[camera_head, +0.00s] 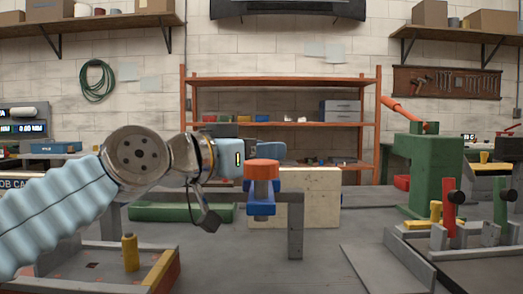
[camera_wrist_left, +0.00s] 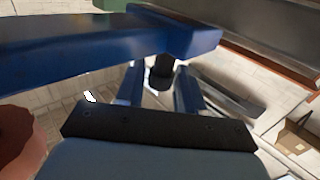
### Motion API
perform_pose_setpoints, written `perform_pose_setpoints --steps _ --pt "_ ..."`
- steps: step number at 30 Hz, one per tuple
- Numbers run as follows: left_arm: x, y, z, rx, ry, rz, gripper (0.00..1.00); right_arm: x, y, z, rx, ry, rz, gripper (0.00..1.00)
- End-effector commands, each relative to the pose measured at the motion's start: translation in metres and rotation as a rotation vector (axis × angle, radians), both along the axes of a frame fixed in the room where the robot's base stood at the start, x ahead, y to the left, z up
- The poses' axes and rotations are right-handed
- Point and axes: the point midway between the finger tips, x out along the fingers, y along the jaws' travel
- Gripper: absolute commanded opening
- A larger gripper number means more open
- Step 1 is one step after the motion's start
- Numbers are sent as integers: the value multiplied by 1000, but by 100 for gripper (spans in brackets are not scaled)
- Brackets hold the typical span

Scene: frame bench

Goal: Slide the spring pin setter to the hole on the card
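The spring pin setter appears to be the blue carriage (camera_head: 261,200) with an orange-red top (camera_head: 262,170), hanging at a grey rail (camera_head: 296,230) in the middle of the head view. My left gripper (camera_head: 262,147) reaches in from the left, at the height of the orange top and apparently behind it. In the left wrist view its two fingers (camera_wrist_left: 160,92) stand apart with a dark part (camera_wrist_left: 160,76) between them. I cannot tell whether they press on it. A blue bar (camera_wrist_left: 90,40) crosses above. A card's edge lettering (camera_head: 17,184) shows at far left, mostly hidden by my arm. No hole can be made out.
A pale block (camera_head: 322,200) and a green tray (camera_head: 170,212) stand behind the rail. A tray with a yellow peg (camera_head: 131,252) is at front left. A green press (camera_head: 428,165) and a fixture with red and green levers (camera_head: 450,205) stand at right.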

Motion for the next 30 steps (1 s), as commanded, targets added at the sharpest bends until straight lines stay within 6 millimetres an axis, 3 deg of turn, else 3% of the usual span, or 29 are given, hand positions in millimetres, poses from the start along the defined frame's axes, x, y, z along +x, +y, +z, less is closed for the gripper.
perform_pose_setpoints --steps 1,7,17,23,30 --pt "0 0 0 0 0 0 29 0 0 0 0 0 0 53" --pt "0 0 0 0 0 0 0 0 0 0 0 0 0 53" --pt "1 6 -1 -1 -1 3 0 0 0 -3 0 0 0 53" --pt "2 39 -4 -3 0 9 0 0 0 -19 2 1 1 53" --pt "2 100 -3 -2 -1 9 0 -1 2 -34 6 4 3 53"
